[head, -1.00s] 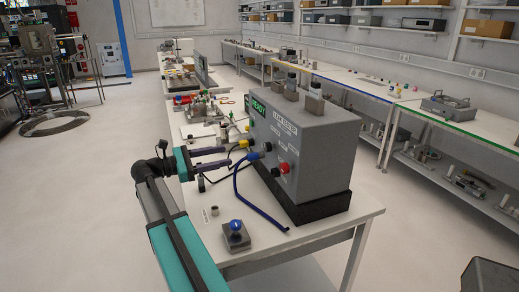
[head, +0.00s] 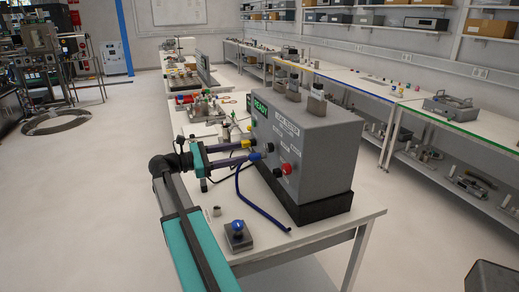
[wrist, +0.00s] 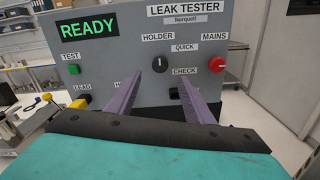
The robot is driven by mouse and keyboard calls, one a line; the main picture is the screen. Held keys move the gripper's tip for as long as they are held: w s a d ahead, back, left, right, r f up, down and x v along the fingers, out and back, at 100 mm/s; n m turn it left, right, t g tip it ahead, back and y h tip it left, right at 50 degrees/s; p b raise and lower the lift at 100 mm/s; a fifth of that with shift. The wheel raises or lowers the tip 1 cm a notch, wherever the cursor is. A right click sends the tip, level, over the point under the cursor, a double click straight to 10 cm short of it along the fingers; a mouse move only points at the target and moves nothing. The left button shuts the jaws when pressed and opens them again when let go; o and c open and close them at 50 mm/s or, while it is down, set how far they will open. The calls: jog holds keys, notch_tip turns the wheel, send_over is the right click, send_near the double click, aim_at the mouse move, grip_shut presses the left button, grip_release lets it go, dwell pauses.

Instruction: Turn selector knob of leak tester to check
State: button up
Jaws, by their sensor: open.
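The leak tester (head: 310,145) is a grey box on a dark base at the bench's near end. The wrist view shows its front panel (wrist: 110,45) with a lit green READY display. The black selector knob (wrist: 159,64) is in the middle, its white mark about upright. HOLDER is printed above it, QUICK at upper right, CHECK (wrist: 185,71) at lower right. My gripper (wrist: 159,80) is open and empty, its purple fingers reaching toward the panel on either side below the knob. In the head view my gripper (head: 247,151) is close to the panel; contact cannot be told.
A red MAINS knob (wrist: 217,65) is right of the selector, a green TEST button (wrist: 74,69) left. A blue hose (head: 260,207) lies on the bench from the panel.

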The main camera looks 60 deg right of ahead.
aim_at(267, 148)
jog(key=p+x, duration=0.1)
jog(key=x, duration=0.9)
jog(key=shift+p, duration=0.35)
jog(key=shift+a, duration=0.1)
jog(key=c, duration=0.9)
jog(key=shift+w+a+f, duration=0.1)
jog(key=shift+a, duration=0.05)
jog(key=shift+c, duration=0.7)
